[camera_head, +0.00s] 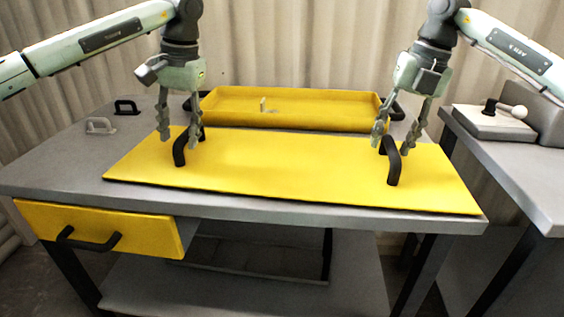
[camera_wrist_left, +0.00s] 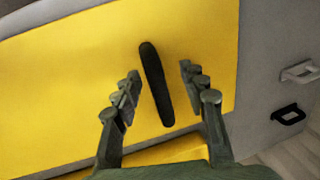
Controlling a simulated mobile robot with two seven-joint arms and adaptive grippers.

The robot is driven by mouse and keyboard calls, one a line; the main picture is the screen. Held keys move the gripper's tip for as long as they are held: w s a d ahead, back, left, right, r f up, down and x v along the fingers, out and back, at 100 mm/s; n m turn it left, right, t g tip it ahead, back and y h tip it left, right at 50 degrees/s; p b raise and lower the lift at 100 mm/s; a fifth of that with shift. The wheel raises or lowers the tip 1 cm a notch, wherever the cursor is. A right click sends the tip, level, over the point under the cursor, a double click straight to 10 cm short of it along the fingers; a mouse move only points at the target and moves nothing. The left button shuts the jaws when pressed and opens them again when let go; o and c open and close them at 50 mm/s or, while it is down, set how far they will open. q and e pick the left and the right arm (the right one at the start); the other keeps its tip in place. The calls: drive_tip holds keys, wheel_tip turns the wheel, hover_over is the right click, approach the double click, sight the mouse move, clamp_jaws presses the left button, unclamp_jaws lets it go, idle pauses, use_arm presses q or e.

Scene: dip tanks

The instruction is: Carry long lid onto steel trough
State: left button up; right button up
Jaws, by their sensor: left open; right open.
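The long lid (camera_head: 290,164) is a flat yellow board lying on the front of the grey table, with a black handle near each end. My left gripper (camera_head: 180,138) is open above the lid's left handle (camera_head: 181,151). In the left wrist view the left handle (camera_wrist_left: 156,84) stands between the open fingers of my left gripper (camera_wrist_left: 158,85), apart from both. My right gripper (camera_head: 393,142) is open at the lid's right handle (camera_head: 393,165); contact cannot be told. Behind the lid is a yellow trough (camera_head: 240,98) with black end handles; it looks yellow, not bare steel.
Two small handles, one grey (camera_head: 100,125) and one black (camera_head: 126,107), stand on the table's left. A yellow drawer front (camera_head: 110,230) juts out below. A second grey bench (camera_head: 520,170) at the right holds a box with a lever (camera_head: 490,122).

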use_arm(q)
drive_tip(key=shift+a+f, duration=0.2)
drive_tip(key=shift+f, duration=0.9)
use_arm(e)
drive_tip(key=shift+a+f, duration=0.2)
drive_tip(key=shift+f, duration=0.95)
use_arm(q)
drive_tip(key=shift+c, duration=0.6)
use_arm(e)
drive_tip(key=shift+c, duration=0.6)
use_arm(q)
clamp_jaws()
use_arm(e)
clamp_jaws()
drive_tip(key=shift+w+r, duration=0.1)
